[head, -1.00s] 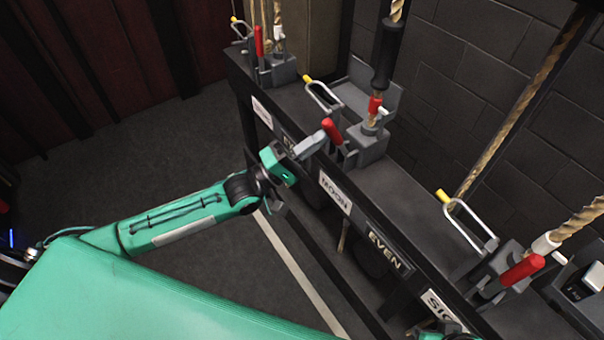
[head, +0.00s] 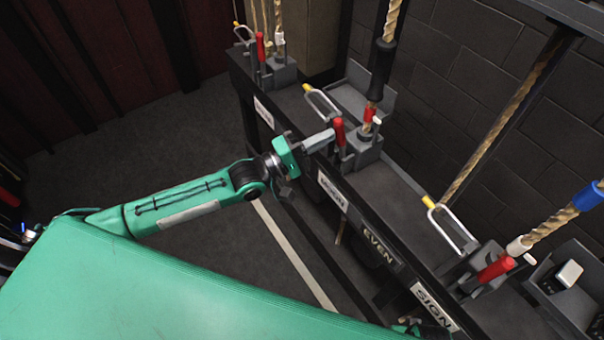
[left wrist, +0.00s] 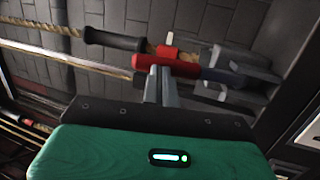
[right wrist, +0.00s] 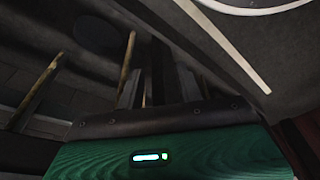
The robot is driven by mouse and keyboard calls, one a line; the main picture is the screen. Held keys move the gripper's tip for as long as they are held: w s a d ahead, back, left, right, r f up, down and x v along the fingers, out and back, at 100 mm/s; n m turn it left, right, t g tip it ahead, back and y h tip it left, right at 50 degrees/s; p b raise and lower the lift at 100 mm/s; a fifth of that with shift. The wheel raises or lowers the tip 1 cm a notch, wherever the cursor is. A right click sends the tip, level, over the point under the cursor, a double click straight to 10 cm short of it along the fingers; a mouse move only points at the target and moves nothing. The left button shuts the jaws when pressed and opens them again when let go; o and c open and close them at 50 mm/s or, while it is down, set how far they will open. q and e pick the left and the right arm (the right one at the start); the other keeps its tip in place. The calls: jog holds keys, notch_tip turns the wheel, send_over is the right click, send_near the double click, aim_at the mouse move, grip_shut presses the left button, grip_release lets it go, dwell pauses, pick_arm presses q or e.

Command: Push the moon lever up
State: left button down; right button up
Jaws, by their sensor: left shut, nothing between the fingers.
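The moon lever (head: 339,132) has a red handle and stands nearly upright on its grey bracket, above the plate marked MOON (head: 332,190). In the left wrist view its red handle (left wrist: 165,65) lies across the fingertips. My left gripper (head: 328,138) is shut and empty, with its tips against or very close to the near side of the handle; exact contact is hard to tell. My right gripper (right wrist: 160,85) shows in the right wrist view with its fingers apart, in dark surroundings and away from the lever.
A bent silver hoop with a yellow tip (head: 320,102) stands left of the moon lever. A rope with a black sleeve (head: 381,70) rises just behind. Open floor lies in front of the rack.

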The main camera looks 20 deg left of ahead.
pick_arm(q)
jog(key=shift+w+d+r+p, duration=0.3)
jog(key=shift+w+d+p, duration=0.1)
jog(key=shift+w+p, duration=0.05)
pick_arm(e)
jog(key=f, duration=0.1)
jog(key=s+f, duration=0.1)
jog(key=f, duration=0.1)
jog(key=shift+d+f, duration=0.1)
jog(key=shift+f, duration=0.05)
pick_arm(q)
jog(key=shift+w, duration=0.1)
jog(key=shift+w+d+r, duration=0.35)
jog(key=shift+w+r, duration=0.05)
jog(key=shift+w, duration=0.05)
pick_arm(e)
jog(key=shift+s+f, duration=0.15)
jog(key=shift+f, duration=0.15)
pick_arm(q)
jog(key=shift+w+r, duration=0.1)
jog(key=shift+r, duration=0.15)
pick_arm(e)
jog(key=shift+r, duration=0.1)
